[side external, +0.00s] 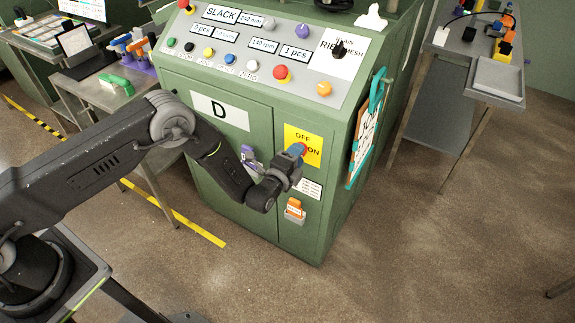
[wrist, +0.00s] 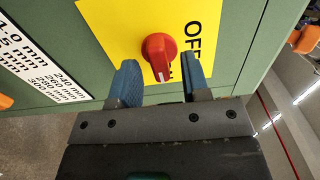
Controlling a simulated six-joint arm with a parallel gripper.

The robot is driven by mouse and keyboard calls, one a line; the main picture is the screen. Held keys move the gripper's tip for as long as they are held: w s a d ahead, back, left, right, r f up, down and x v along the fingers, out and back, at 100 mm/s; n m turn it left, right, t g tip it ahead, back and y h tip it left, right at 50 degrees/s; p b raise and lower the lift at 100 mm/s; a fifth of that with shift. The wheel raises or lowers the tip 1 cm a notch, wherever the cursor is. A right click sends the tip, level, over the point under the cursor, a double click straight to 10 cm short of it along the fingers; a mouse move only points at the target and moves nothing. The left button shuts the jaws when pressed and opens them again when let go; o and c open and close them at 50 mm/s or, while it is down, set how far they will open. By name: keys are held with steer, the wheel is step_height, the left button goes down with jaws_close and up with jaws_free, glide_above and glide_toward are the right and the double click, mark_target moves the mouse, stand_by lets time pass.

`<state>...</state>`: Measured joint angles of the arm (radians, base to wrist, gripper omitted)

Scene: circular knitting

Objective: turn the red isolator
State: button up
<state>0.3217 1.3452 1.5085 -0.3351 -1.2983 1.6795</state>
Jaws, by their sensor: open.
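The red isolator (wrist: 157,47) is a round knob with a raised handle bar, on a yellow plate (wrist: 110,20) marked OFF in the wrist view. The handle has a white mark at its lower end. My gripper (wrist: 161,66) is open, with one blue finger on each side of the knob and a gap on both sides. In the side external view my gripper (side external: 294,155) is at the yellow plate (side external: 316,140), which reads OFF and ON. There the knob is mostly hidden behind the fingers.
The plate is on the front of a green machine cabinet (side external: 235,150) with a control panel of buttons above. An orange padlock-like item (side external: 294,209) hangs below the plate. A teal-edged clipboard (side external: 367,130) hangs on the cabinet's right side. The floor at right is clear.

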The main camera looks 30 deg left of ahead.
steer(key=s, duration=1.3)
steer(key=shift+s, duration=0.25)
steer(key=a+r+n+g, duration=0.2)
steer(key=r+n, duration=0.1)
steer(key=r, duration=0.5)
steer(key=a+r+n+g+h, duration=0.15)
steer(key=r+n, duration=0.25)
steer(key=r, duration=0.4)
steer(key=a+r+n+g, duration=0.1)
steer(key=r+n+g, duration=0.2)
steer(key=r, duration=0.5)
steer(key=s+a+r+n+g, duration=0.2)
steer(key=s+a, duration=0.1)
steer(key=s, duration=0.5)
steer(key=s+a+r+n+g+y, duration=0.1)
steer(key=s+a+r+n+g, duration=0.1)
steer(key=s, duration=0.6)
steer(key=s+a+r+n+g, duration=0.2)
steer(key=s+a+r+n, duration=0.2)
steer(key=s, duration=0.4)
steer(key=shift+s+a, duration=0.15)
steer(key=shift+s, duration=0.25)
steer(key=shift+r+y, duration=0.1)
steer(key=shift+y, duration=0.15)
